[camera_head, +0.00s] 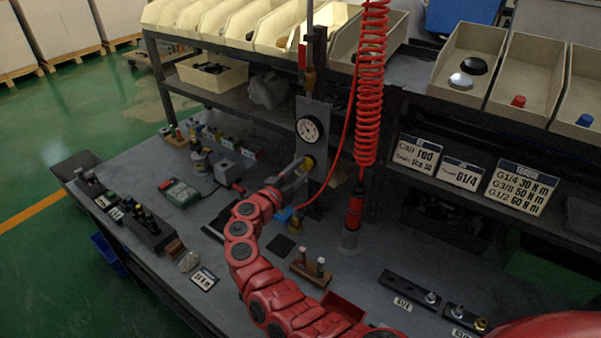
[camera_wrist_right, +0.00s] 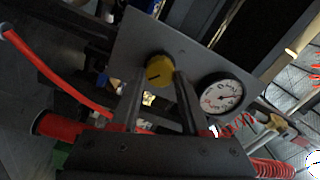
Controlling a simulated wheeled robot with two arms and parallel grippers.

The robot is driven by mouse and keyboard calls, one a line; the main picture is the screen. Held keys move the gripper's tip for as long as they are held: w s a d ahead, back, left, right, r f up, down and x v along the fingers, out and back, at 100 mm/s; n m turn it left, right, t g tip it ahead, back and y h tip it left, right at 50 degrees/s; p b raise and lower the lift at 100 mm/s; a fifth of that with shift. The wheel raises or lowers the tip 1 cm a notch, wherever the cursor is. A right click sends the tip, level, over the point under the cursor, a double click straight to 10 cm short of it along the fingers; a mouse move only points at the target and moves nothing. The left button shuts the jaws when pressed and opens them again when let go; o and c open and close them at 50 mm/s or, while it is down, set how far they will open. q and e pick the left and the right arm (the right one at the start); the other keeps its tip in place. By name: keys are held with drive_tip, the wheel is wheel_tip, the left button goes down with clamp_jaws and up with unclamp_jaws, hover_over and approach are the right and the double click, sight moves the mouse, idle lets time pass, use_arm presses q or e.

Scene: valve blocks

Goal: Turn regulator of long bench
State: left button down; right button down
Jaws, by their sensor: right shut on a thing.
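The regulator is a yellow knob (camera_head: 308,162) on a grey upright panel (camera_head: 315,112) at the back of the long bench (camera_head: 225,205). A round white gauge (camera_head: 308,130) sits above the knob on the same panel. My right gripper (camera_head: 303,166) reaches the panel and is shut on the knob. In the right wrist view the yellow knob (camera_wrist_right: 159,71) lies at the tips of the two fingers (camera_wrist_right: 158,82), with the gauge (camera_wrist_right: 222,93) to its right. The fingers hide part of the knob's sides. My left gripper is not in view.
A red coiled hose (camera_head: 371,85) hangs right of the panel, ending in a red tool (camera_head: 354,212) standing on the bench. Cream bins (camera_head: 470,62) line the upper shelf. Fittings and a dark tray (camera_head: 148,225) lie on the left.

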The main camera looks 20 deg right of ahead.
drive_tip(key=shift+c, duration=2)
unclamp_jaws()
drive_tip(key=shift+a, duration=0.15)
drive_tip(key=shift+s+a+f, duration=0.1)
drive_tip(key=shift+s+a, duration=0.15)
drive_tip(key=b+v, duration=0.3)
drive_tip(key=v, duration=1.3)
drive_tip(key=shift+s+b, duration=0.3)
drive_tip(key=shift+a, duration=0.15)
